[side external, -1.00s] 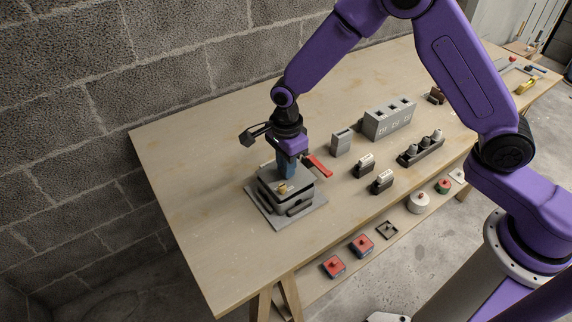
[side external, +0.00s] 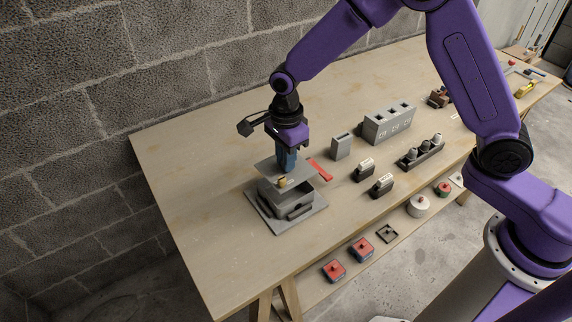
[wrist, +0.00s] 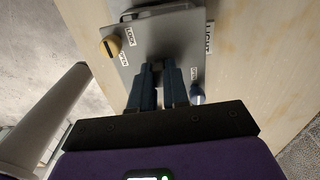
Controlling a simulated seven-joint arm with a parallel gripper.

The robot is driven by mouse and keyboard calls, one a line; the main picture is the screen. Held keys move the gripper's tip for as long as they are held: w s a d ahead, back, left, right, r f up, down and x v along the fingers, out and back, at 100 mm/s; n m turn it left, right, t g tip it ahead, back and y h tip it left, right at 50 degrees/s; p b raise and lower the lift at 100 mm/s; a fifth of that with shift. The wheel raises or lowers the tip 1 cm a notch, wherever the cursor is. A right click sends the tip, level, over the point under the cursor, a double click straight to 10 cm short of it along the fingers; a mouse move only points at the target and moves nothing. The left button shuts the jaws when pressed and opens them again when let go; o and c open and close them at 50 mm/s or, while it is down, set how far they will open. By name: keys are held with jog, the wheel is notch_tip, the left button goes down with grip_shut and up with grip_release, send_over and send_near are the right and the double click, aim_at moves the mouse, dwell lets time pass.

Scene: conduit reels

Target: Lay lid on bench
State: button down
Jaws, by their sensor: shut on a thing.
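The lid (side external: 268,172) is a thin grey plate with a yellow knob (side external: 282,182) on top. It is held raised above the grey box (side external: 290,203), with a gap showing between them. The box stands on a grey base plate (side external: 314,219) on the bench (side external: 200,190). My gripper (side external: 287,167), with blue fingers, is shut on the lid from above. The part gripped is hidden.
A red piece (side external: 321,171) lies just right of the lid. A small grey box (side external: 341,147), a grey block with openings (side external: 388,124) and a dark rack (side external: 421,151) stand further right. The bench is clear left of the base plate.

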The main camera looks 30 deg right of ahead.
notch_tip(320, 180, up, 2)
jog(key=a, duration=1.8)
jog(key=shift+f, duration=5.75)
jog(key=shift+a+f, duration=0.1)
jog(key=shift+f, duration=0.4)
jog(key=c, duration=1)
grip_release()
jog(key=shift+c, duration=0.2)
